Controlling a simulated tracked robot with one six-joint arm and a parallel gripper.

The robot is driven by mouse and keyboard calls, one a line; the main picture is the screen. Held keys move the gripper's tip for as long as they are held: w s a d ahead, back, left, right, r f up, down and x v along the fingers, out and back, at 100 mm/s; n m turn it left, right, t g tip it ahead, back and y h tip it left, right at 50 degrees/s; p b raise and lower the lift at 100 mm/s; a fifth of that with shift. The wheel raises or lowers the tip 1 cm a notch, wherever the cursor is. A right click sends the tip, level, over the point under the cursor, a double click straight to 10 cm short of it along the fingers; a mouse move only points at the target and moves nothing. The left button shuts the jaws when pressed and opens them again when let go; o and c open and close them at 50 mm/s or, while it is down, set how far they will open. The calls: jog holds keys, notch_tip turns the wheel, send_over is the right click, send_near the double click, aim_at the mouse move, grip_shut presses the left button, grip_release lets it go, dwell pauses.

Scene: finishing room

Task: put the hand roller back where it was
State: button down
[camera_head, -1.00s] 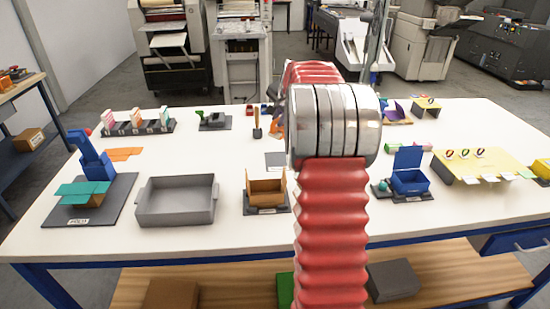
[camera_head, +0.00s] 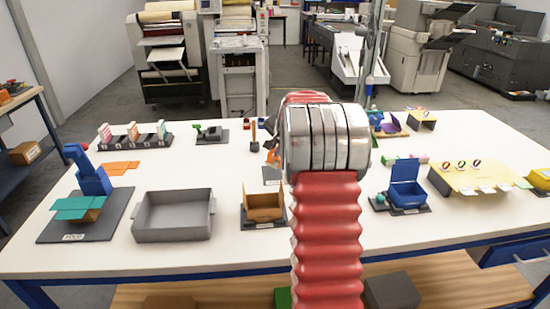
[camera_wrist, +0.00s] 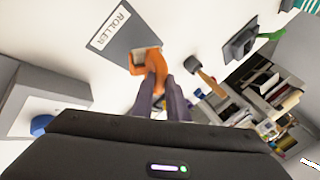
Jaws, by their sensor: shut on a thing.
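The hand roller (camera_wrist: 152,62) is orange and sits between the fingertips of my gripper (camera_wrist: 163,92) in the wrist view. My gripper is shut on it. The roller is over the lower end of a dark grey mat (camera_wrist: 125,45) labelled ROLLER; I cannot tell whether it touches the mat. In the head view a bit of the orange roller (camera_head: 271,156) shows left of my arm, just above the grey mat (camera_head: 271,176). My arm hides most of the gripper there.
A wooden-handled tool (camera_head: 254,132) stands close behind the mat. A green tool on a dark stand (camera_head: 209,133) is farther left. A cardboard box (camera_head: 263,207), a grey tray (camera_head: 173,229) and a blue box (camera_head: 407,196) stand toward the front. White tabletop (camera_head: 225,165) is free left of the mat.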

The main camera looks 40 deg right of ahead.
aim_at(275, 159)
notch_tip(275, 159, down, 3)
jog(key=shift+f, duration=0.2)
jog(key=shift+f, duration=0.3)
jog(key=shift+s+a+f, duration=0.1)
jog(key=shift+a+f, duration=0.05)
jog(key=shift+f, duration=0.5)
jog(key=c, duration=1.8)
grip_release()
jog(key=shift+o, duration=0.3)
jog(key=shift+r, duration=0.6)
jog(key=v, duration=1.2)
jog(key=shift+r, duration=0.3)
